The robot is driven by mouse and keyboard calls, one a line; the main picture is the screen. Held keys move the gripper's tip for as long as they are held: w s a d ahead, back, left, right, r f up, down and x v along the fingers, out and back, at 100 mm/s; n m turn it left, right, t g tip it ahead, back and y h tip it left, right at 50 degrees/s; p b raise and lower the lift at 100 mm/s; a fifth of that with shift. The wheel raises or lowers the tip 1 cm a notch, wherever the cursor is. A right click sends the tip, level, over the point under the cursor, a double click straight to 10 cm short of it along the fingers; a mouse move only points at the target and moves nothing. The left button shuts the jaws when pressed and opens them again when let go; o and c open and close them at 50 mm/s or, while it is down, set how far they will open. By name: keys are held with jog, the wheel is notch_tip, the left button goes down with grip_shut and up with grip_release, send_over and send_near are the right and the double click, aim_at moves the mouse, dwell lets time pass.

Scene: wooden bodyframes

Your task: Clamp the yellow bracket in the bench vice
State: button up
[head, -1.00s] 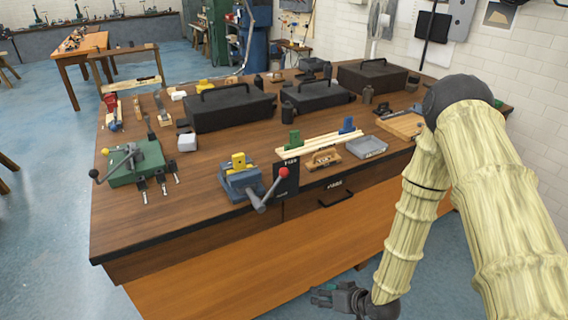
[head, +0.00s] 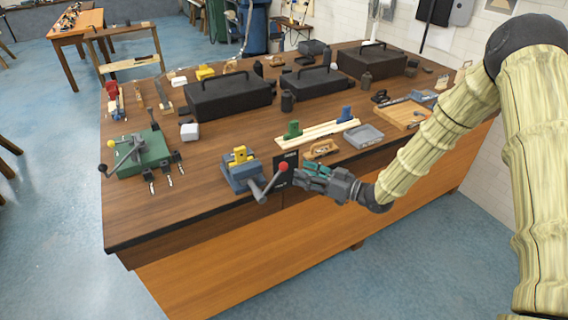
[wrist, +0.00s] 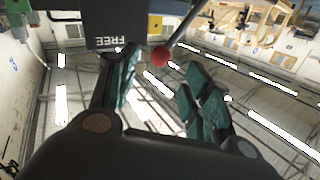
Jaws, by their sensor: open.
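The yellow bracket (head: 240,154) sits upright at the jaws of the blue bench vice (head: 241,176) near the front edge of the bench. I cannot tell whether the jaws touch it. The vice's grey handle (head: 266,191) slants across its front and ends in a red knob (head: 283,167). My gripper (head: 305,177) is open and empty, just right of the red knob and apart from it, with its fingers towards the vice. In the wrist view the red knob (wrist: 161,57) shows beyond and between the green finger pads.
A black sign (head: 286,168) stands right behind the knob; its wrist-view side reads FREE. Wooden strips (head: 318,132) with green and blue brackets, a wooden block (head: 321,149) and a grey tray (head: 363,136) lie to the right.

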aim_at(284, 166)
jog(key=p+x, duration=0.2)
jog(key=x, duration=0.5)
jog(key=shift+w+a+p, duration=0.2)
jog(key=shift+a+p, duration=0.1)
jog(key=shift+p, duration=0.1)
grip_shut()
